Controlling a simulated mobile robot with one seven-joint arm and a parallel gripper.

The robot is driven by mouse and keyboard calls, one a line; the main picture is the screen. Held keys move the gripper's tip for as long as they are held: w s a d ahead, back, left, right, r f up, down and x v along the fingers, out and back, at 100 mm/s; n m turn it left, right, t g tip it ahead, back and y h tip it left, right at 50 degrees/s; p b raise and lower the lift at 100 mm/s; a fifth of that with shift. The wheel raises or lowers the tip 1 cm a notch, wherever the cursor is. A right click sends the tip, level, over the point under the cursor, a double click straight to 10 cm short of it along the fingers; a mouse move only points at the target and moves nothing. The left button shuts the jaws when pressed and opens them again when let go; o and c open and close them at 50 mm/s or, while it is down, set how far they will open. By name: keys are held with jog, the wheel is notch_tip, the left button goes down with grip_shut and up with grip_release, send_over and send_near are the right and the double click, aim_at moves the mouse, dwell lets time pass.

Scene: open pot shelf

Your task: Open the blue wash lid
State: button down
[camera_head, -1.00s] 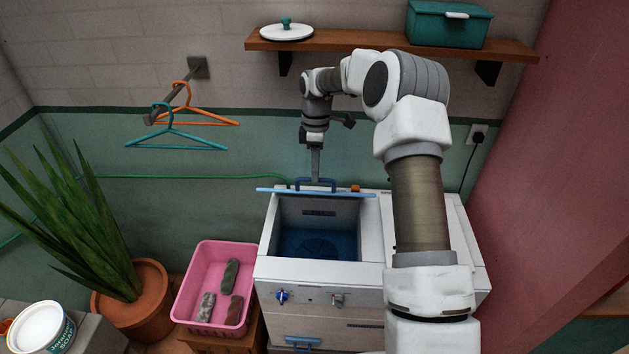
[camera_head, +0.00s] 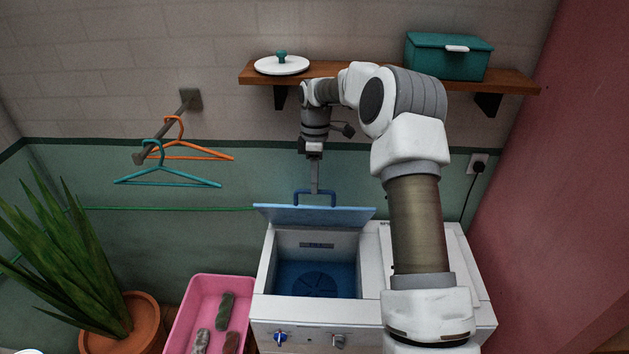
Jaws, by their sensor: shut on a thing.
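The blue wash lid (camera_head: 318,216) stands raised at the back of the white washing machine (camera_head: 285,334), tilted a little, with its face toward me. Its dark blue handle (camera_head: 298,198) sticks up behind its top edge. My gripper (camera_head: 315,190) points down and is shut on the handle. The fingertips are small in this view. Below the lid the wash tub (camera_head: 316,280) is uncovered, with a blue inside and a round disc at its bottom.
Hangers (camera_head: 168,178) hang at left.

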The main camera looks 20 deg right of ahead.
jog(key=shift+d+f, duration=0.2)
jog(key=shift+f, duration=0.25)
jog(key=shift+d+f, duration=0.2)
jog(key=shift+f, duration=0.25)
jog(key=c, duration=1)
grip_release()
jog(key=shift+w, duration=0.15)
jog(key=shift+o, duration=0.7)
jog(key=shift+w+f, duration=0.2)
jog(key=shift+w, duration=0.1)
jog(key=shift+s+r, duration=0.1)
jog(key=shift+r, duration=0.35)
notch_tip(320, 180, up, 12)
jog(key=w, duration=0.1)
jog(key=shift+w+b, duration=0.25)
jog(key=shift+b, duration=0.2)
